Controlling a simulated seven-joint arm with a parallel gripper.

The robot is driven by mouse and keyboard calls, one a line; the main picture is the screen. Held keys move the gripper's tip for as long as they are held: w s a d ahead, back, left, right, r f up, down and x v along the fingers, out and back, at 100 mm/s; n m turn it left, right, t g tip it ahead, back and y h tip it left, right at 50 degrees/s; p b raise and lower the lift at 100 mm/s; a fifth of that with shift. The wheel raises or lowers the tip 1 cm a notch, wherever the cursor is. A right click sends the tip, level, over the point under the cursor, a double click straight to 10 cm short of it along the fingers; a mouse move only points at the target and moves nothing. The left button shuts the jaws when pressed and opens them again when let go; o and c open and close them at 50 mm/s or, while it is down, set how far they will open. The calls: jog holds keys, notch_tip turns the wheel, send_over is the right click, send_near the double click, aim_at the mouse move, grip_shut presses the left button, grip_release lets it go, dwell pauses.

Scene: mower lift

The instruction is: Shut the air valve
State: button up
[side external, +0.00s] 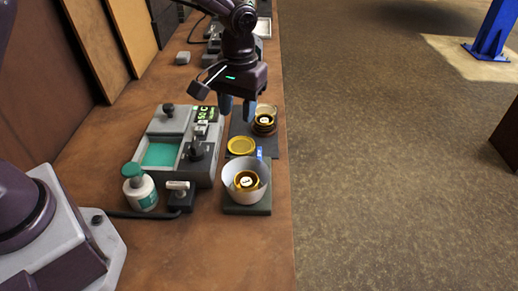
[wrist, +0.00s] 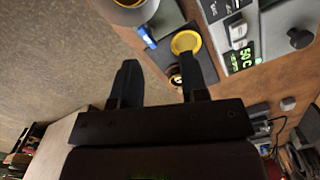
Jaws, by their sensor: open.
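A dark block with a pale T-shaped handle (side external: 178,187) stands at the front of the bench, with a black hose running to it from the left. It looks like the air valve, but I cannot be sure, nor tell its handle setting. My gripper (side external: 237,110) is open and empty, pointing down above the far right part of the bench, well behind and right of this block. Its two dark fingers also show in the wrist view (wrist: 159,62), apart with nothing between them. The block is not visible in the wrist view.
A grey bath unit (side external: 158,127) with a green "50 C" display lies between. A white-and-green bottle (side external: 139,188) stands beside the block. Right are a white bowl (side external: 232,196) holding a brass part, a yellow dish (side external: 241,145) and a glass jar (side external: 265,113). The bench ends at right.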

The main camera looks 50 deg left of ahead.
aim_at(259, 153)
jog(key=w+d+n, duration=0.1)
jog(key=w+n, duration=0.3)
jog(key=w, duration=0.1)
jog(key=shift+t, duration=0.3)
jog(key=f, duration=1.3)
jog(key=shift+s+f, duration=0.2)
jog(key=shift+f, duration=0.15)
grip_shut()
